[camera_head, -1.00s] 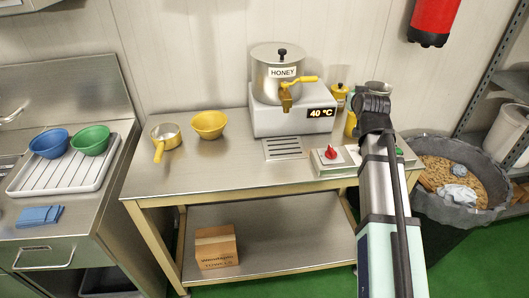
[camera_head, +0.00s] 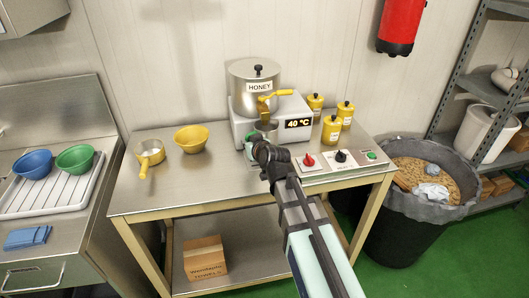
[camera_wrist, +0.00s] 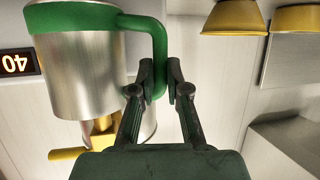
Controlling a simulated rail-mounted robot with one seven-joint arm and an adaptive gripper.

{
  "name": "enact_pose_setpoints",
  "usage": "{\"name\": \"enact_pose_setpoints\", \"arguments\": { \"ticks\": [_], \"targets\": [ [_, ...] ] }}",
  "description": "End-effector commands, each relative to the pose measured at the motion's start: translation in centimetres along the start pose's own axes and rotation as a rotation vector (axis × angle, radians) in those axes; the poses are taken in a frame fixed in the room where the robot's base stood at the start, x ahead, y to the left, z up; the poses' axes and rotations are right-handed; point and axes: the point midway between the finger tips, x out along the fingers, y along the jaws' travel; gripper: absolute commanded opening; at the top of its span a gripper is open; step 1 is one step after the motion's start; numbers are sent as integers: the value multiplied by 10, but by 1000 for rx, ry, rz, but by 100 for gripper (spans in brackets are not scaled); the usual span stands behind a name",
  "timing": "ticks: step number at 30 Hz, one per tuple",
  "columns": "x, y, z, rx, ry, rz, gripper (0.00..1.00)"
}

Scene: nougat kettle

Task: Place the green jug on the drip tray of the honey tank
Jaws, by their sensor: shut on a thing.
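The honey tank (camera_head: 250,98) is a steel pot marked HONEY on a white base reading 40 °C, with a yellow-handled tap (camera_head: 274,96). My gripper (camera_wrist: 160,90) is shut on the green handle of the green jug (camera_wrist: 80,65), a steel jug with green trim. The wrist view appears upside down, with the jug in front of the tank.
Several yellow jars (camera_head: 331,130) stand right of the tank. A control panel (camera_head: 345,165) with red and black knobs is at the table's right front. A yellow bowl (camera_head: 190,139) and a small pan (camera_head: 150,154) stand left. The table's front left is clear.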

Motion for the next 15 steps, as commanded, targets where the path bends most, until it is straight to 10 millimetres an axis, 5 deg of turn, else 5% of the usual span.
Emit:
{"name": "enact_pose_setpoints", "arguments": {
  "ticks": [6,15],
  "targets": [
    [-5,-22,-12,-1,0,-3,0],
    [6,-24,15,1,-2,-2,0]
  ]
}}
